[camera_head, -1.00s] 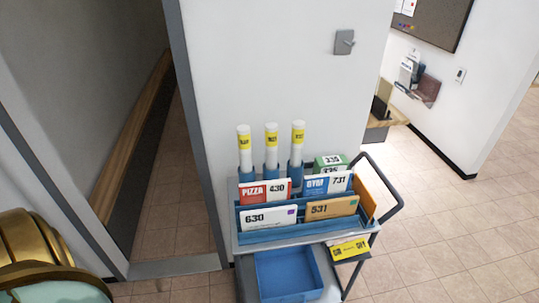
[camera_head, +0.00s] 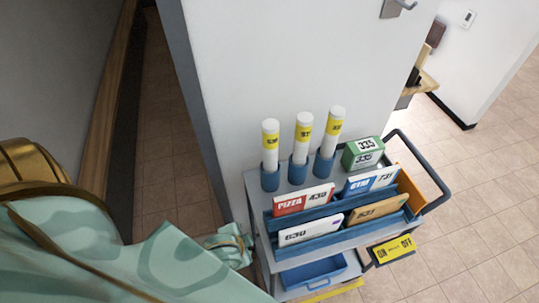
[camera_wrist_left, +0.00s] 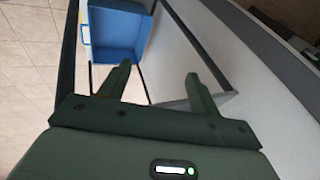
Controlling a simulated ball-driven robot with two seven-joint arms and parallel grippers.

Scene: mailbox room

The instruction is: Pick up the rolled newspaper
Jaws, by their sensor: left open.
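Three white rolled newspapers with yellow labels stand upright on the cart: a left one (camera_head: 270,146), a middle one (camera_head: 302,138) and a right one (camera_head: 332,131). Each sits in a blue cup, and their label numbers are hard to read. My left gripper (camera_head: 236,246) is at the cart's left side in the head view, below and left of the rolls and apart from them. In the left wrist view its two fingers (camera_wrist_left: 158,80) are spread with nothing between them. No roll is recognizable in that view. My right gripper is not in view.
The cart (camera_head: 258,195) holds mail in blue racks, a green box (camera_head: 362,153) and a lower blue bin (camera_head: 312,271). A blue bin (camera_wrist_left: 118,32) shows beyond the fingers. A white wall (camera_head: 270,60) stands behind the cart. Floor (camera_head: 480,190) is clear at right.

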